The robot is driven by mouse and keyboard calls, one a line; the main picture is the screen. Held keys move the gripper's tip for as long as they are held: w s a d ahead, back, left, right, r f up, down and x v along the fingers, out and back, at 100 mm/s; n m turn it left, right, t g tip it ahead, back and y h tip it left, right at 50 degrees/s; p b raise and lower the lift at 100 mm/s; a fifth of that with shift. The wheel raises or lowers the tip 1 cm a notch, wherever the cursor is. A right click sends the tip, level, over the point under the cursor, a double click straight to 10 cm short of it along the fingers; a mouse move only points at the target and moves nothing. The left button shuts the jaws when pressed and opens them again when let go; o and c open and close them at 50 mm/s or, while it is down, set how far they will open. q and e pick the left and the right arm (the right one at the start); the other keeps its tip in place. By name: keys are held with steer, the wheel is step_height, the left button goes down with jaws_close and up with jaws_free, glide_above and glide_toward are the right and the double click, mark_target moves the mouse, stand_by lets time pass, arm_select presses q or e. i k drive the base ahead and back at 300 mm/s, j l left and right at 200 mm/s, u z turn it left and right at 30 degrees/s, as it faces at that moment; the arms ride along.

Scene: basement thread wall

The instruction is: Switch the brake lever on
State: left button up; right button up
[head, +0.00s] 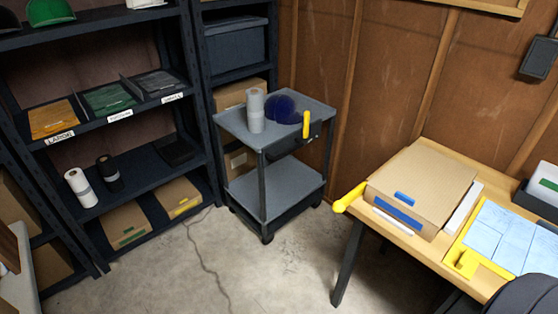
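A grey two-shelf cart (263,205) on castors stands by the wooden wall, right of the dark shelving. A yellow lever (306,124) stands nearly upright at the right front of the cart's top, by a dark mount; it looks like the brake lever. The cart's top (240,124) carries a pale roll (255,110) and a dark blue rounded object (286,108), both behind and left of the lever. Neither of my grippers is in view.
A wooden table (408,247) at right holds a cardboard box (424,183), papers (500,238) and a yellow object (349,198) jutting past its left corner. Shelving (120,128) fills the left. Concrete floor (270,275) is clear before the cart, with a thin dark line.

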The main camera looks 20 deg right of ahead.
mark_target(305, 138)
steer(key=i+l+z, duration=0.55)
steer(key=i+z, duration=0.3)
steer(key=k+l, duration=0.05)
steer(key=k, duration=0.05)
